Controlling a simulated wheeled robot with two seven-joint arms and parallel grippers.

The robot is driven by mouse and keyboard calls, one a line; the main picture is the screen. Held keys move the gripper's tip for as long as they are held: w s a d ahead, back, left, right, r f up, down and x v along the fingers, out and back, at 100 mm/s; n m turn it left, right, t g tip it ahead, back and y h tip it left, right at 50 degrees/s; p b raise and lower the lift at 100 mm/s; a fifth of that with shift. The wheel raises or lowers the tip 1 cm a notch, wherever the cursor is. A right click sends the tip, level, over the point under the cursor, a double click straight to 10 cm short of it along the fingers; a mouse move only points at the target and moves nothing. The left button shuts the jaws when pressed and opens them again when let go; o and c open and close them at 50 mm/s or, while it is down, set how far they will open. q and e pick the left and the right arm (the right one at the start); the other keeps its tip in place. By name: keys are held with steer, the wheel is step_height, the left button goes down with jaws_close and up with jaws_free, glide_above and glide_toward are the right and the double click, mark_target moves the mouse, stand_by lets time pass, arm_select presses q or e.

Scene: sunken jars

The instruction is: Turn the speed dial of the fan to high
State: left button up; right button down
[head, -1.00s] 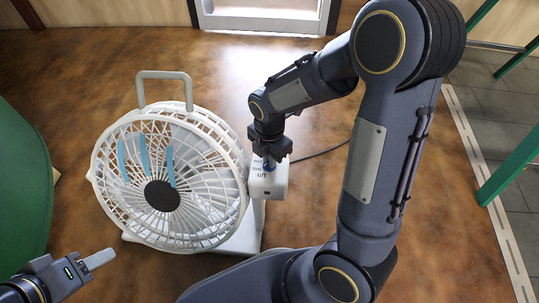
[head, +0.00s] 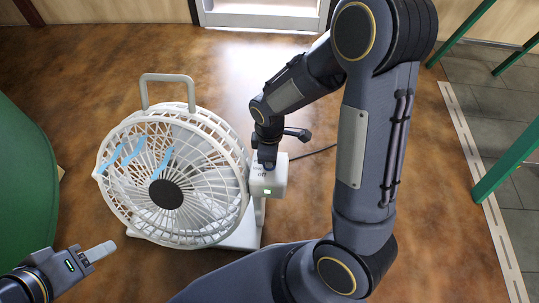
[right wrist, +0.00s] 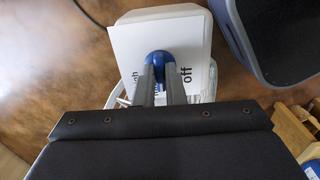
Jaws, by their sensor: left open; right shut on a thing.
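The white fan (head: 168,185) stands on the floor with its round grille facing me. Its white control box (head: 273,182) is at its right side, with a green light lit on the front. My right gripper (head: 267,163) is at the top of this box. In the right wrist view, the right gripper (right wrist: 160,78) is shut on the blue speed dial (right wrist: 160,62). The word "off" shows right of the dial and letters ending in "gh" left of it. The dial's pointer is hidden. My left gripper (head: 99,252) is open and empty at the lower left.
Light blue ribbons (head: 133,151) hang out from the grille. A dark cable (head: 315,152) runs from behind the box. A green rounded object (head: 22,190) is at the left and green legs (head: 508,160) stand at the right. Floor behind the fan is clear.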

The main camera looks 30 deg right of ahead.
steer(key=m+p, duration=0.1)
steer(key=m, duration=0.5)
steer(key=m+p, duration=0.1)
steer(key=m, duration=0.4)
steer(key=shift+p, duration=0.3)
steer(key=shift+m, duration=0.5)
steer(key=c, duration=1.5)
jaws_free()
steer(key=shift+r, duration=0.1)
